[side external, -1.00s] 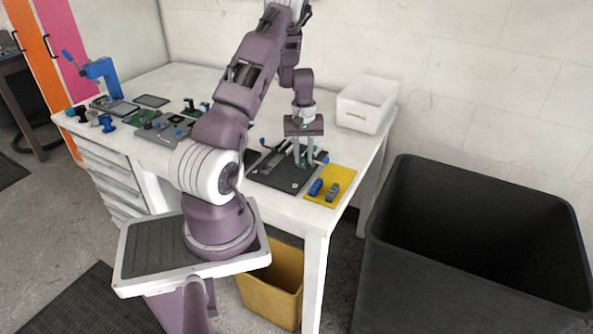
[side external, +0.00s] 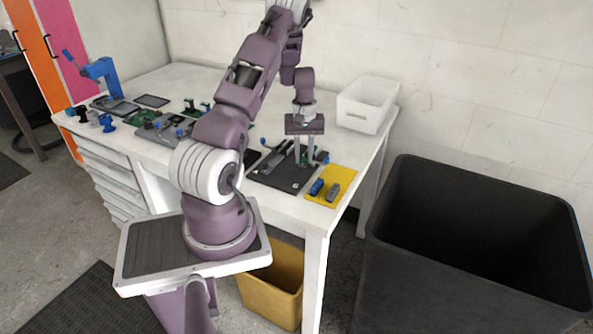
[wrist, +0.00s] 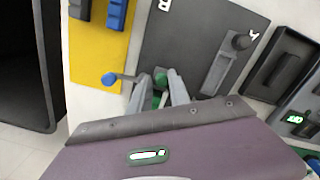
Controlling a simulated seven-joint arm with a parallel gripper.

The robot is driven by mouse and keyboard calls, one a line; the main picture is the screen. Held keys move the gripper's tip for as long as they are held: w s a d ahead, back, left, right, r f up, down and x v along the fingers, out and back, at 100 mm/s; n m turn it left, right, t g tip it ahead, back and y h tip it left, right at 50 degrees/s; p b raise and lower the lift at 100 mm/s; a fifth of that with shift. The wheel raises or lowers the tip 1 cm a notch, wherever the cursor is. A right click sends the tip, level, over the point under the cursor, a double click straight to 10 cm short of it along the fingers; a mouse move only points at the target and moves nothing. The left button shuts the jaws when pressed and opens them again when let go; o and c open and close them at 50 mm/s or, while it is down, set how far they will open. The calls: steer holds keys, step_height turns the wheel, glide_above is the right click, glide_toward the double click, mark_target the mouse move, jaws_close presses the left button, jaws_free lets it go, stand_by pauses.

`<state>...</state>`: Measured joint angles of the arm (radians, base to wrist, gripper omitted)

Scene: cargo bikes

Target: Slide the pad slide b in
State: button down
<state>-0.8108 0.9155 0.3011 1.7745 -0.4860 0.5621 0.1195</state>
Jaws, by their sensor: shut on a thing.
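The dark fixture plate (side external: 281,178) lies on the white workbench and shows in the wrist view (wrist: 190,45), with light letters on it. My gripper (wrist: 161,82) reaches down at the plate's edge, its fingers shut around a small green-topped part, which I take to be pad slide b (wrist: 160,78). Its body is mostly hidden by the fingers. In the side view my gripper (side external: 304,162) stands over the plate's right back part. A blue ball knob (wrist: 109,79) on a thin stalk sits beside the fingers. A second grey slide (wrist: 216,74) with a dark knob lies on the plate.
A yellow mat (side external: 345,175) with a blue block (side external: 317,187) and a grey block (side external: 333,191) lies right of the plate. A white bin (side external: 366,103) stands behind. Dark trays and other fixtures are along the bench's left. A large black bin (side external: 470,235) stands on the floor.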

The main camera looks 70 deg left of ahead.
steer(key=shift+w+a+f+y, duration=0.3)
steer(key=shift+w+a+f, duration=0.1)
steer(key=shift+a+f, duration=0.05)
steer(key=shift+w, duration=0.2)
steer(key=shift+w+a, duration=0.35)
steer(key=shift+w, duration=0.05)
steer(key=c, duration=1.5)
jaws_free()
steer(key=shift+w+a+r, duration=0.15)
steer(key=shift+r, duration=1)
steer(key=shift+w+a+r, duration=0.1)
steer(key=shift+r, duration=1.05)
steer(key=shift+s+d+r, duration=0.45)
steer(key=shift+s+d, duration=0.3)
steer(key=shift+s, duration=0.1)
steer(key=shift+s+d+r, duration=0.5)
steer(key=shift+s+d, duration=0.2)
steer(key=shift+s, duration=0.1)
steer(key=shift+s+d+r, duration=0.45)
steer(key=shift+s+d, duration=0.3)
steer(key=shift+s, duration=0.1)
